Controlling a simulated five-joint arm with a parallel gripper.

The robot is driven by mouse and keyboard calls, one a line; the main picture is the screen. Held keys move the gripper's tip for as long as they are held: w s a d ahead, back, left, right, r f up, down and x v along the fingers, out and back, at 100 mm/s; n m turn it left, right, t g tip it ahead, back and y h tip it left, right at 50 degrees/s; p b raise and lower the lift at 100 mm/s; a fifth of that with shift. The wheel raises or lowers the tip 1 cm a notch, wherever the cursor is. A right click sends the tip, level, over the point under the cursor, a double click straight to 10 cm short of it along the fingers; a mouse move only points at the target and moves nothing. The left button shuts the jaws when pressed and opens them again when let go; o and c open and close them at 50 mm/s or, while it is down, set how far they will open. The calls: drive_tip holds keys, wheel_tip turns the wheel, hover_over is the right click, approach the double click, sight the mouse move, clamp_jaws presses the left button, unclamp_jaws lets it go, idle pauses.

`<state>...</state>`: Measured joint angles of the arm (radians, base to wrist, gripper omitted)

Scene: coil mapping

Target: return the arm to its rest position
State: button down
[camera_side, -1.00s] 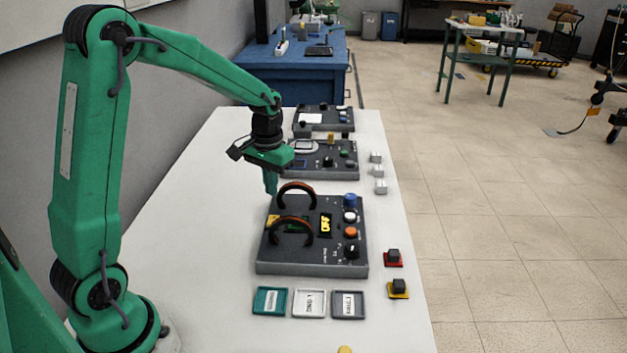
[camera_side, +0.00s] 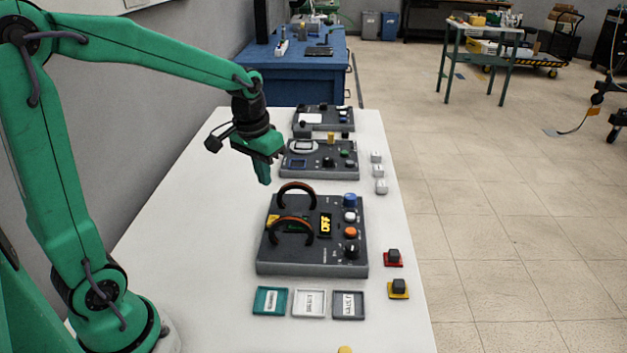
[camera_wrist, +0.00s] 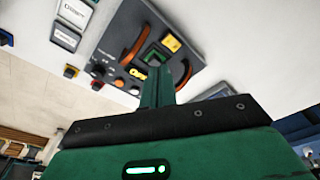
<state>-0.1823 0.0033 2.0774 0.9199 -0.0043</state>
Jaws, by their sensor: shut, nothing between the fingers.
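My gripper (camera_side: 265,178) is shut and empty. It hangs above the white table, behind and a little left of the coil box in the side view. In the wrist view its closed fingers (camera_wrist: 157,88) point toward the box. The coil box (camera_side: 312,262) is dark grey with two arched coils (camera_side: 297,188), a small display reading OFF (camera_side: 325,224), and several knobs and buttons on its right side. The box also shows in the wrist view (camera_wrist: 118,30), with its orange-brown arches and yellow display.
Three labelled trays, teal (camera_side: 270,301), white (camera_side: 309,303) and grey (camera_side: 348,304), lie in front of the box. Red (camera_side: 393,263) and yellow (camera_side: 398,293) pads bearing dark blocks lie at right. Two other panels (camera_side: 320,172) (camera_side: 323,127) stand behind. The table's left side is bare.

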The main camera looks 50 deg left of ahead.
drive_tip(key=s+d+r+m+t, duration=0.1)
drive_tip(key=s+d+r+t, duration=0.1)
drive_tip(key=s, duration=0.5)
drive_tip(key=s+d+r+m+t, duration=0.1)
drive_tip(key=s+d+r+t, duration=0.1)
drive_tip(key=s+d+r, duration=0.2)
drive_tip(key=shift+s+d, duration=0.35)
drive_tip(key=shift+s, duration=1.1)
